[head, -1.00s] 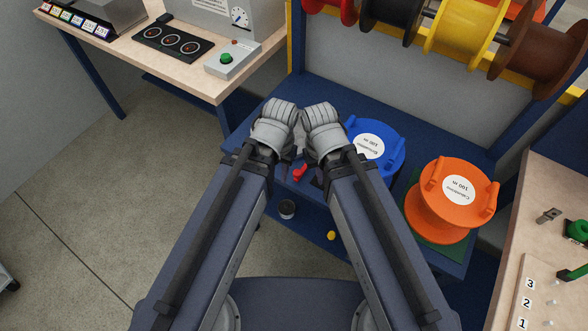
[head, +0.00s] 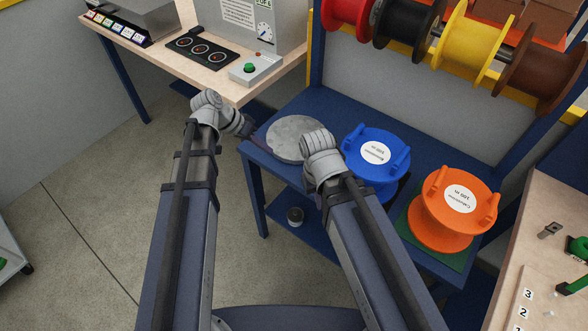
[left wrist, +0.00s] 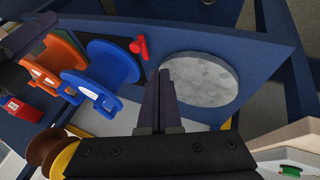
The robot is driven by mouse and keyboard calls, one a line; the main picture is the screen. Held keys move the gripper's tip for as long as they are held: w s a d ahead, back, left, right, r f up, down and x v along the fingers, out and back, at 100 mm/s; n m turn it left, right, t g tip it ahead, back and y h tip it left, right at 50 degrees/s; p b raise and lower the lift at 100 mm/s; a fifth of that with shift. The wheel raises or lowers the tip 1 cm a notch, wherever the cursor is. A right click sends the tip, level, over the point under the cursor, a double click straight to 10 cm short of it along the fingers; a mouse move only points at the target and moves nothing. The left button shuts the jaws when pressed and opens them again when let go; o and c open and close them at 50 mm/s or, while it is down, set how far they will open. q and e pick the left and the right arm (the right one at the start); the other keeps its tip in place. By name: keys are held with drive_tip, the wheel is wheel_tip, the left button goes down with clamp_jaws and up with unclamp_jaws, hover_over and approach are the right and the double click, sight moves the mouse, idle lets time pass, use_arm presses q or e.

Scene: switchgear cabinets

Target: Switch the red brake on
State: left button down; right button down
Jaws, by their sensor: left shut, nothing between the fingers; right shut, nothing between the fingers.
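The red brake (left wrist: 140,47), a small red lever, shows in the left wrist view on the blue table's front edge, between the grey disc (left wrist: 200,78) and the blue spool (left wrist: 110,65). In the head view the lever is hidden, probably behind my right arm. My left gripper (head: 246,129) is shut and empty by the table's left corner; its closed fingers (left wrist: 160,75) show near the grey disc, apart from the lever. My right gripper (head: 322,160) is over the table front between the disc and the blue spool; its fingers are hidden by the wrist.
The blue spool (head: 376,153) and the orange spool (head: 456,205) stand on the blue table right of my right gripper. A rack of cable reels (head: 465,45) is behind. A workbench with a green-button box (head: 255,69) is at back left.

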use_arm(q)
drive_tip(key=shift+f, duration=0.15)
drive_tip(key=b+x, duration=0.8)
drive_tip(key=x, duration=0.2)
drive_tip(key=shift+b, duration=0.3)
drive_tip(key=d, duration=0.1)
drive_tip(key=s+d, duration=0.1)
drive_tip(key=shift+s+d+f, duration=0.15)
drive_tip(key=shift+s+d, duration=0.1)
drive_tip(key=shift+d, duration=0.1)
drive_tip(key=shift+s+d, duration=0.2)
drive_tip(key=shift+d, duration=0.3)
